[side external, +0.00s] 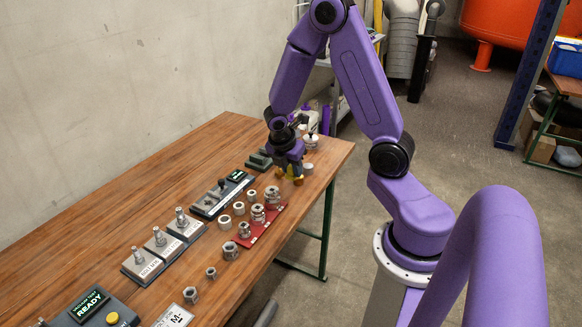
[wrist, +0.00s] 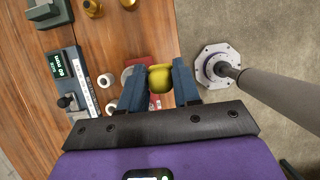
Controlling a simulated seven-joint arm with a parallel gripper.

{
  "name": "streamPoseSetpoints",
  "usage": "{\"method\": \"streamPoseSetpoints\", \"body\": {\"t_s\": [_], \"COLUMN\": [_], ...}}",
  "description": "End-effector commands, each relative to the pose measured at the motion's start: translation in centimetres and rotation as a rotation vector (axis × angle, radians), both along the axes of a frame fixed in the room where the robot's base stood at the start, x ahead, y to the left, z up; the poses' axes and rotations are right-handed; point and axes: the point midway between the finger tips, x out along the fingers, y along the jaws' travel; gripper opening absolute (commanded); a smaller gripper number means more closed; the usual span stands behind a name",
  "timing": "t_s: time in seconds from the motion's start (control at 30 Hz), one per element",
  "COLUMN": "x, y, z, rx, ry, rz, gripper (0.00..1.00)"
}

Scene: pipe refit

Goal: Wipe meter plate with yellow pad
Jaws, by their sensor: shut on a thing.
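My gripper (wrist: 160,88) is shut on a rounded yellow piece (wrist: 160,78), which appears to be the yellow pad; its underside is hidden. In the side view my gripper (side external: 289,170) is low at the far right end of the wooden table, with yellow showing at its tips. I cannot tell whether the piece touches the table. A grey gauge unit (side external: 222,196) with a green-lit display, a black knob and a pale marked strip is left of my gripper. It also shows in the wrist view (wrist: 72,75). Which surface is the meter plate is unclear.
A red tray (side external: 262,229) with metal fittings lies in front of the gauge unit, with loose rings beside it. Grey blocks with upright posts (side external: 159,240) and a READY box (side external: 91,305) stand nearer. Brass pieces (wrist: 92,7) and a green block (wrist: 48,12) are close by.

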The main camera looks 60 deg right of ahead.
Motion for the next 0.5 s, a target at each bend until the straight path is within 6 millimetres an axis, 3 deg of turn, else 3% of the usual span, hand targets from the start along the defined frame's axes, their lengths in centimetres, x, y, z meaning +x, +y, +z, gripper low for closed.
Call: {"method": "streamPoseSetpoints", "body": {"t_s": [0.27,0.37,0.5], "x": [0.6,1.2,2.6], "y": [0.4,1.0,2.2], "z": [-0.3,-0.7,-1.3], "rx": [0.000,0.000,0.000], "ry": [0.000,0.001,0.000], "rz": [-0.136,-0.319,-0.690], "gripper": [0.07,0.07,0.07]}}
